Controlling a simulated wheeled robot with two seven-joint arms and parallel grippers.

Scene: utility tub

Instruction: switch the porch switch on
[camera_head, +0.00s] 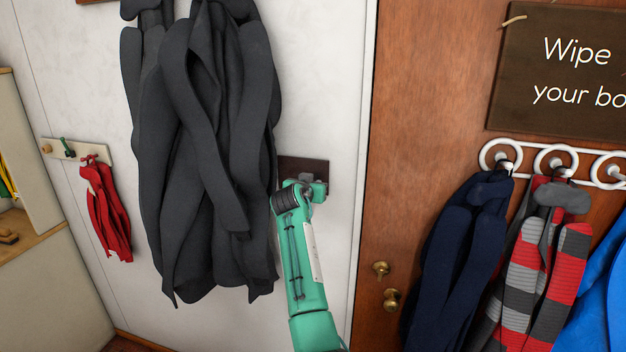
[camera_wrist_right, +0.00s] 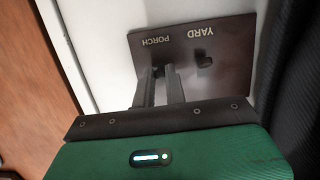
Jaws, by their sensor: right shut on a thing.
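A dark brown switch plate (camera_wrist_right: 225,75) is on the white wall. In the right wrist view its labels read PORCH and YARD. My right gripper (camera_wrist_right: 164,72) is at the PORCH side, its two grey fingers shut around the porch switch, which they mostly hide. The dark yard switch (camera_wrist_right: 204,61) stands free beside them, under its label. In the head view the plate (camera_head: 303,164) shows just right of the dark coat, with my right gripper (camera_head: 312,184) against its lower part. I cannot tell which way the porch switch is tipped. My left gripper is not in view.
A large dark grey coat (camera_head: 200,150) hangs close left of the plate. A brown wooden door (camera_head: 420,100) with brass knobs is to the right, with coats on a white hook rail (camera_head: 555,160). Red cloth (camera_head: 105,210) hangs at the far left.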

